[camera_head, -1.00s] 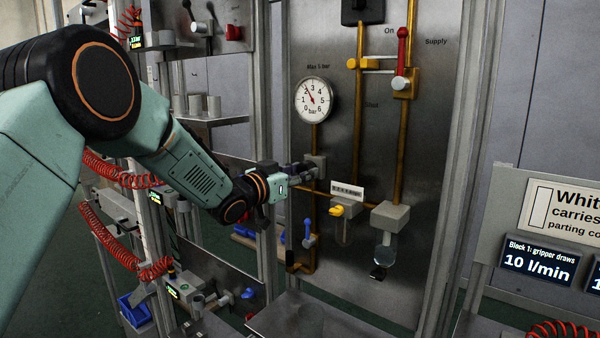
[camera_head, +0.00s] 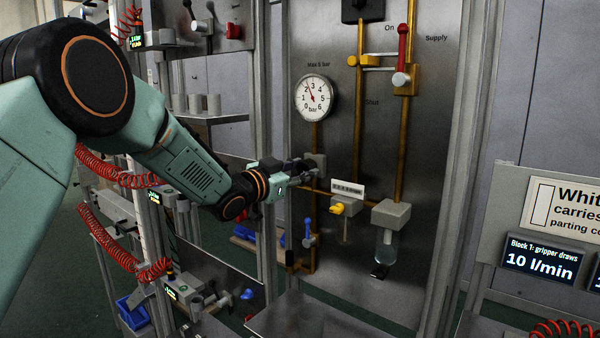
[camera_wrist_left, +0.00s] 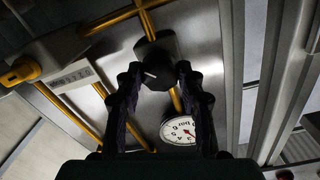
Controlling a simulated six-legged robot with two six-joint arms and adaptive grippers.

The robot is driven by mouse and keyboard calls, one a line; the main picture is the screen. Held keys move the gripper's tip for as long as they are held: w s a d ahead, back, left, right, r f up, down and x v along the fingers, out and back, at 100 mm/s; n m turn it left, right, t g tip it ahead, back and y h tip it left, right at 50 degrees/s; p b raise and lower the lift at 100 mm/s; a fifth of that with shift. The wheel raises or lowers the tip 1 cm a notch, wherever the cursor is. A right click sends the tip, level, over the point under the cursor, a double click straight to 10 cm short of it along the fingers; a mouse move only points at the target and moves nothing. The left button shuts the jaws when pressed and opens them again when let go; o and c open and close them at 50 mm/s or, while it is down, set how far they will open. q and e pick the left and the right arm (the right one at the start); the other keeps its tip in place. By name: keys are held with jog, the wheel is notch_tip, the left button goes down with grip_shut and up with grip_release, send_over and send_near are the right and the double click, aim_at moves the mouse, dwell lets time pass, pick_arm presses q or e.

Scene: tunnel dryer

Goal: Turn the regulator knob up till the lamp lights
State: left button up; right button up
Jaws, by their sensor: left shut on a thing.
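The regulator knob (camera_wrist_left: 158,74) is black with a white mark and sits between the fingers of my left gripper (camera_wrist_left: 158,76) in the left wrist view. My left gripper (camera_head: 304,170) is shut on it, reaching in from the left. In the head view the fingers hide most of the knob; the grey regulator body (camera_head: 320,165) shows just beyond. The round pressure gauge (camera_head: 314,98) is above it, its needle pointing up and left, around 2. It also shows in the left wrist view (camera_wrist_left: 180,131). I cannot pick out the lamp. My right gripper is not in view.
A yellow knob (camera_head: 337,208) and a clear bowl (camera_head: 387,246) are right of the regulator. A blue valve handle (camera_head: 308,228) hangs just below my gripper. A red lever (camera_head: 402,48) is at the top right. A metal shelf (camera_head: 335,322) juts out below.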

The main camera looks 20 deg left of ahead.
pick_arm(q)
jog(key=o, duration=0.8)
jog(key=shift+r, duration=0.3)
jog(key=o, duration=0.4)
jog(key=shift+s, duration=0.15)
jog(key=shift+c, duration=0.2)
jog(key=shift+f, duration=0.15)
jog(key=v, duration=1.2)
